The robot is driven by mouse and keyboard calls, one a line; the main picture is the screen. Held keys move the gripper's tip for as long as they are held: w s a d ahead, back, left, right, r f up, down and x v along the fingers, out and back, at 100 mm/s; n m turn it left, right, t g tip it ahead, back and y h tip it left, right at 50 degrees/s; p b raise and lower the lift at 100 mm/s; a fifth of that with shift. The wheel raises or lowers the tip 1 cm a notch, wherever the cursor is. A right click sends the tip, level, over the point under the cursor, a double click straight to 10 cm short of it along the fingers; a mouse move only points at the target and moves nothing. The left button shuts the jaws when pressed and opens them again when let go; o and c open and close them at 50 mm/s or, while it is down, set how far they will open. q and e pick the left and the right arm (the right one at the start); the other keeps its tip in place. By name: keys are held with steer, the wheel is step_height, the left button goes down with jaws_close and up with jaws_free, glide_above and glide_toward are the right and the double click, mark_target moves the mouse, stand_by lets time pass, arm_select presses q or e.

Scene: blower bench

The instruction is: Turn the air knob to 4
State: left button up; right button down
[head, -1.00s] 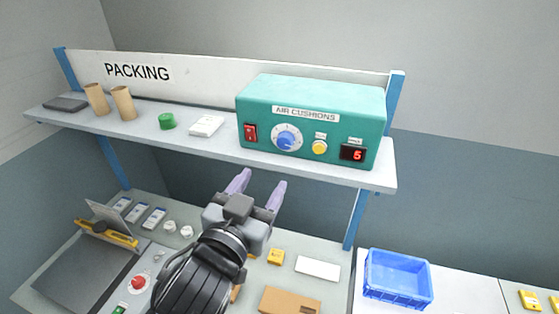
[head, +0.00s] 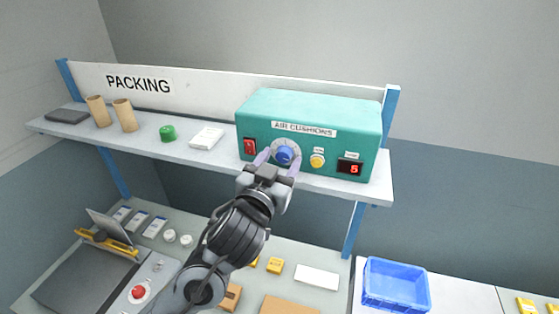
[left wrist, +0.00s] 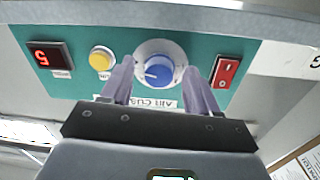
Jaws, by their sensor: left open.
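The teal AIR CUSHIONS box (head: 310,112) stands on the shelf. Its blue air knob (head: 285,155) sits on a pale round dial, between a red switch (head: 250,146) and a yellow button (head: 317,161). A red display (head: 349,168) reads 5. My left gripper (head: 278,163) is open, its pale purple fingers pointing at the dial. In the left wrist view the knob (left wrist: 159,70) shows between the two spread fingers, with a gap on each side. I cannot tell how far the fingertips are from the panel. The dial's numbers are too small to read.
On the shelf (head: 213,159) left of the box are a white pad (head: 207,138), a green roll (head: 167,133), two cardboard tubes (head: 124,115) and a dark flat item (head: 67,116). A blue bin (head: 396,285) stands on the right below.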

arm_select(q)
steer(key=c, duration=1)
steer(key=shift+c, duration=0.2)
steer(key=shift+n, duration=0.4)
steer(key=n+p, duration=0.3)
steer(key=n, duration=0.2)
steer(key=shift+d+r, duration=0.1)
steer(key=shift+n+p, duration=1.15)
steer(key=shift+n, duration=0.95)
steer(key=o, duration=1)
